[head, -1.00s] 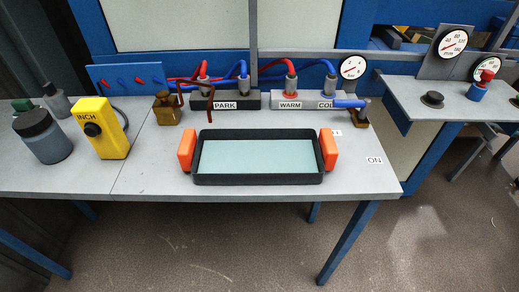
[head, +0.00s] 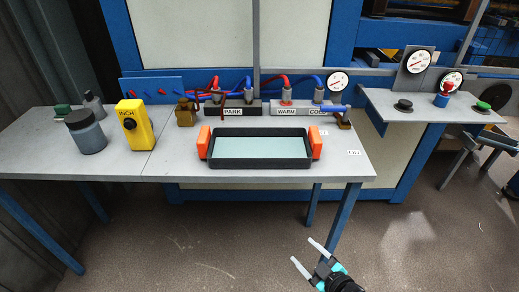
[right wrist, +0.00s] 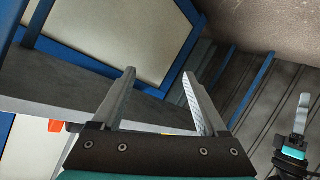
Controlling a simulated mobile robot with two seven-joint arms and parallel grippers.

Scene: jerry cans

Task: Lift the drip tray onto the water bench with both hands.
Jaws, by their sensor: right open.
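The drip tray (head: 207,162) is a dark, shallow rectangular tray with a pale blue-green inside. It lies flat on the grey water bench (head: 180,172), near its front edge. An orange handle stands at its left end (head: 203,142) and another at its right end (head: 316,145). My right gripper (head: 304,250) is open and empty, in front of and below the bench edge, apart from the tray. Its spread fingers also show in the right wrist view (right wrist: 158,76), with a bit of orange (right wrist: 55,126) at left. My left gripper (right wrist: 299,120) shows partly there; its opening is unclear.
A yellow box (head: 135,126) and a dark jar (head: 86,132) stand left of the tray. Hoses and the PARK and WARM blocks (head: 287,107) line the back. A side shelf (head: 385,105) with gauges is at right. The floor in front is clear.

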